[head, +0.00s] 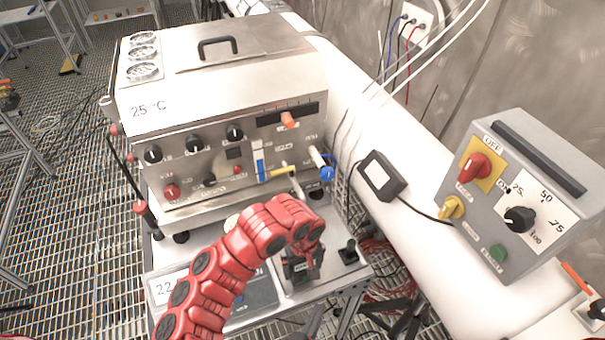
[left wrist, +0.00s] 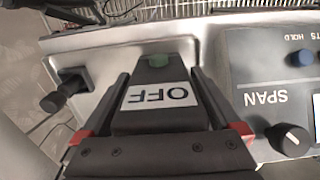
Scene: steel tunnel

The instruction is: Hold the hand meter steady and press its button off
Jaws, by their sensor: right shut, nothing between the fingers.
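My right gripper (head: 314,320) shows only as a grey tip at the bottom edge, shut and empty, below the left one.
A panel with a SPAN knob (left wrist: 290,139) lies right of the meter. A small black lever (head: 348,252) stands at the cart's right corner. A steel instrument box (head: 220,100) stands behind. A grey control box (head: 530,190) sits right on the white pipe (head: 425,235).

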